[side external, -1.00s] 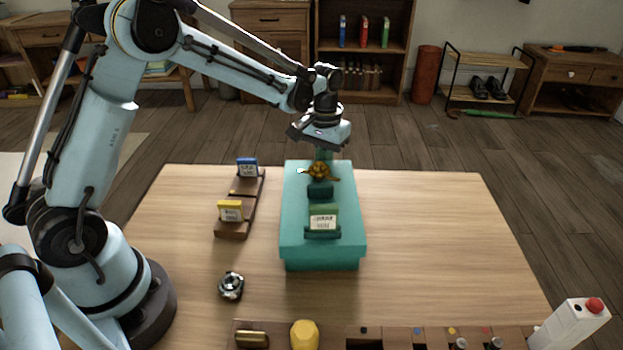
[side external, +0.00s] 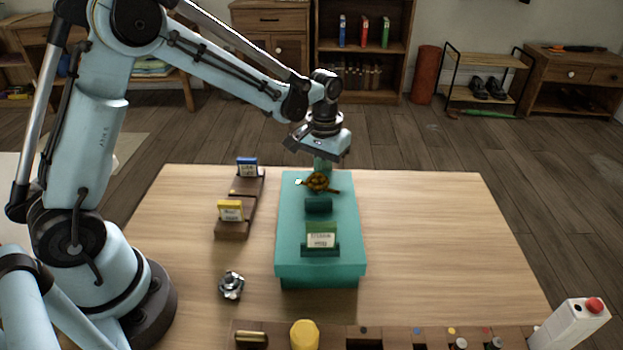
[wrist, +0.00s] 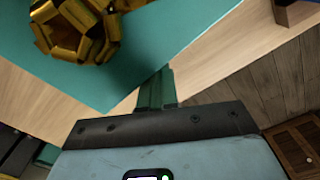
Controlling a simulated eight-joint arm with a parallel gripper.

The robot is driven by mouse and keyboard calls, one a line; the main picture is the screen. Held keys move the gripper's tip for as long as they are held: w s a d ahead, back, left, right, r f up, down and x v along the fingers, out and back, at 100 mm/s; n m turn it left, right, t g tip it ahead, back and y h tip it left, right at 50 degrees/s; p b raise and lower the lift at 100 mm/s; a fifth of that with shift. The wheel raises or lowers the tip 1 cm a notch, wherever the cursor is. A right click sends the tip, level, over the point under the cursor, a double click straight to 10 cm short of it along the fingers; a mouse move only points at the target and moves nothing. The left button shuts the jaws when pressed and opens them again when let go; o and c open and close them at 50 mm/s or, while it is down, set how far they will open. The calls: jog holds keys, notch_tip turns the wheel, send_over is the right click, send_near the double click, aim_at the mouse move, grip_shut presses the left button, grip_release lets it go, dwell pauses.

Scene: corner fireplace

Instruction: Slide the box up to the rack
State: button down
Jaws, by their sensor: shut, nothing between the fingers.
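The teal box (side external: 347,258) lies lengthwise on the table, slightly turned. It carries a gold bow (side external: 320,182) and a dark green block holding an upright green-and-white card (side external: 321,237). My gripper (side external: 321,165) is shut and empty at the box's far end, pointing down. In the wrist view its green fingers (wrist: 157,90) are at the edge of the teal box (wrist: 120,85), near the gold bow (wrist: 80,25); contact looks likely, but the tips are hidden. A long brown rack (side external: 400,338) with compartments and coloured dots runs along the near table edge, apart from the box.
A brown holder (side external: 233,228) with a blue and a yellow card stands left of the box. A small metal object (side external: 231,286) lies nearer. A yellow object (side external: 304,335) and a white carton (side external: 570,328) are at the front. Table right of the box is clear.

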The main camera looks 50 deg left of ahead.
jog(key=shift+s+d, duration=2)
jog(key=shift+s, duration=0.15)
jog(key=shift+w+a, duration=0.1)
jog(key=shift+w, duration=0.05)
jog(key=shift+w+a, duration=0.75)
jog(key=shift+w, duration=0.05)
jog(key=shift+r, duration=6)
